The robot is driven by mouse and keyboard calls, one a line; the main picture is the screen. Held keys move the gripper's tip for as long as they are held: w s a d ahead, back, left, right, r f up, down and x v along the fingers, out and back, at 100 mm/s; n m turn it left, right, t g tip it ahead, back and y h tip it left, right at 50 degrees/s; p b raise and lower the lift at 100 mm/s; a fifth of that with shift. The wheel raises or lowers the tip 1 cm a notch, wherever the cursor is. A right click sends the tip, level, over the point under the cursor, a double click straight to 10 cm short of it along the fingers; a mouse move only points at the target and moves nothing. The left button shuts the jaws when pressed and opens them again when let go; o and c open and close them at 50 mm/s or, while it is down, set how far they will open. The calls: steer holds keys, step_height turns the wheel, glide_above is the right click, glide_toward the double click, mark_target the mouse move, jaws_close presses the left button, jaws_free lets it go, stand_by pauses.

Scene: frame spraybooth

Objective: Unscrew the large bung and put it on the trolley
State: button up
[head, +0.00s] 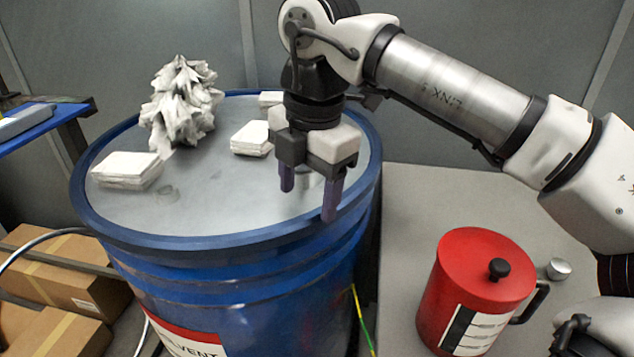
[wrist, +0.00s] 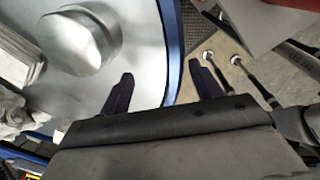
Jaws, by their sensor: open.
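The large bung (wrist: 82,32) is a round, shiny metal cap on the drum's grey lid (wrist: 150,30), at the upper left of the wrist view. In the head view, a small pale part behind my fingers may be the bung; my gripper hides most of that spot. My gripper (head: 308,203) is open and empty, pointing down over the right part of the blue drum (head: 250,285). In the wrist view my gripper (wrist: 161,70) has the bung to the left of both fingers, not between them. I cannot tell which surface is the trolley.
White folded pads (head: 128,170) and a crumpled white cloth heap (head: 181,105) lie on the lid. A red can (head: 472,285) and a small metal cap (head: 558,268) stand on a grey surface (head: 410,200) at right. A blue shelf (head: 45,125) and cardboard boxes (head: 70,275) are at left.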

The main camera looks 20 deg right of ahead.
steer(key=a, duration=0.1)
steer(key=a+r+m+h, duration=0.1)
steer(key=w+a+r+m+h, duration=0.1)
steer(key=a, duration=0.1)
steer(key=shift+w+g+p, duration=0.1)
steer(key=shift+g+p, duration=0.2)
steer(key=m, duration=0.1)
steer(key=w+a+m+p, duration=0.1)
steer(key=shift+w+a+r+m, duration=0.15)
steer(key=shift+a+m, duration=0.1)
steer(key=shift+m, duration=0.15)
steer(key=shift+w+a+m, duration=0.5)
steer(key=shift+a+m, duration=0.05)
steer(key=shift+m, duration=0.45)
steer(key=w+m+p, duration=0.1)
steer(key=m, duration=0.1)
steer(key=w+a+m+g+p, duration=0.1)
steer(key=w, duration=0.1)
steer(key=shift+m, duration=0.4)
steer(key=shift+w+m, duration=0.3)
steer(key=shift+m, duration=0.3)
steer(key=shift+c, duration=0.4)
jaws_close()
